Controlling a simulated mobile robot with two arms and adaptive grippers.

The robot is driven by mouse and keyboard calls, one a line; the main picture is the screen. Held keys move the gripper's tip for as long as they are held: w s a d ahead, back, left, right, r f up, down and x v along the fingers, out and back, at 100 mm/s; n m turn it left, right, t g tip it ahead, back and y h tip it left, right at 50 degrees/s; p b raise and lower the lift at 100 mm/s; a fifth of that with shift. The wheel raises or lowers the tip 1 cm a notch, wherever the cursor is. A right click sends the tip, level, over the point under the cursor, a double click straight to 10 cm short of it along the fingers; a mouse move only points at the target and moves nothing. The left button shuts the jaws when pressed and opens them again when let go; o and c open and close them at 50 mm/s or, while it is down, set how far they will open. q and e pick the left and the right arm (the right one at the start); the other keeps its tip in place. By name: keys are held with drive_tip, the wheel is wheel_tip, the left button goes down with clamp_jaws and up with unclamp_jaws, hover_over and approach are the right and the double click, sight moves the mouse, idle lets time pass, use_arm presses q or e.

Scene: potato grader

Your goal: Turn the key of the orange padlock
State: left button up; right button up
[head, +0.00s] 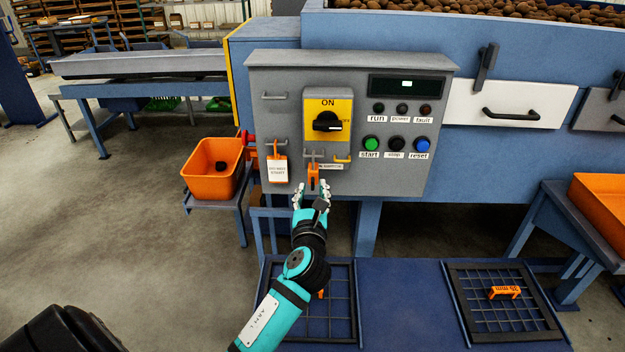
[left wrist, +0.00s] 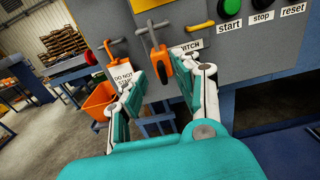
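The orange padlock (head: 313,177) hangs by its shackle from a hook on the grey control panel, below the black rotary switch. It also shows in the left wrist view (left wrist: 160,68), just beyond and between my fingertips. I cannot make out its key clearly. My left gripper (head: 311,190) is just below and in front of the padlock, fingers apart, one on each side. In the left wrist view the open left gripper (left wrist: 165,85) holds nothing. I cannot tell whether a finger touches the padlock. My right gripper is not in view.
The grey control panel (head: 262,85) carries the yellow ON switch plate (head: 342,105) and several buttons. An orange tag (head: 277,168) reading DO NOT START hangs left of the padlock. An orange bin (head: 205,182) stands farther left. Mesh grids lie below the panel.

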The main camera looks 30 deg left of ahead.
sight(313, 183)
use_arm(q)
drive_tip(key=shift+x, duration=1.85)
clamp_jaws()
